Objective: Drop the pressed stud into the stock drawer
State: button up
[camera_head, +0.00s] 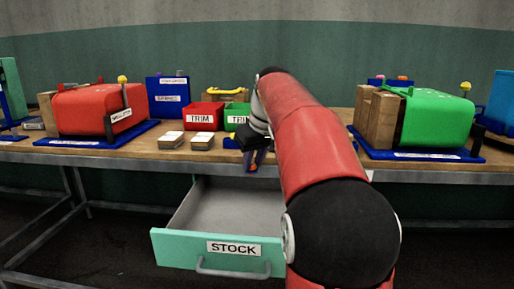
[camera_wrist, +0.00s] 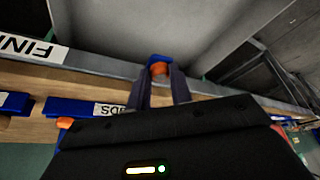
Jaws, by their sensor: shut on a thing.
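The stock drawer (camera_head: 175,247) is pulled open below the bench, with a teal front, a STOCK label and a bare grey floor where it shows. My arm covers its right part. My gripper (camera_head: 254,166) is above the drawer's back end, near the bench's front edge. In the wrist view my gripper (camera_wrist: 160,78) is shut on a small stud (camera_wrist: 159,67), which looks blue and orange. The drawer's grey inside (camera_wrist: 190,25) lies beyond the fingertips in that view. The stud is small and partly hidden by the fingers.
A red press (camera_head: 98,108) stands at the left and a green press (camera_head: 436,120) at the right. Red (camera_head: 200,117) and green (camera_head: 236,113) TRIM bins sit behind my gripper. The bench's front edge (camera_head: 130,165) runs close by it.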

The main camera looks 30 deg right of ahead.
jog(key=shift+w+d+f, duration=0.2)
jog(key=shift+w+d, duration=0.1)
jog(key=shift+w, duration=0.1)
notch_tip(320, 180, down, 6)
jog(key=b, duration=0.6)
jog(key=shift+s+r, duration=0.1)
jog(key=shift+r, duration=0.05)
jog(key=o, duration=1)
jog(key=p+v, duration=0.1)
jog(key=v, duration=0.7)
jog(key=shift+a+p, duration=0.1)
jog(key=shift+p, duration=0.2)
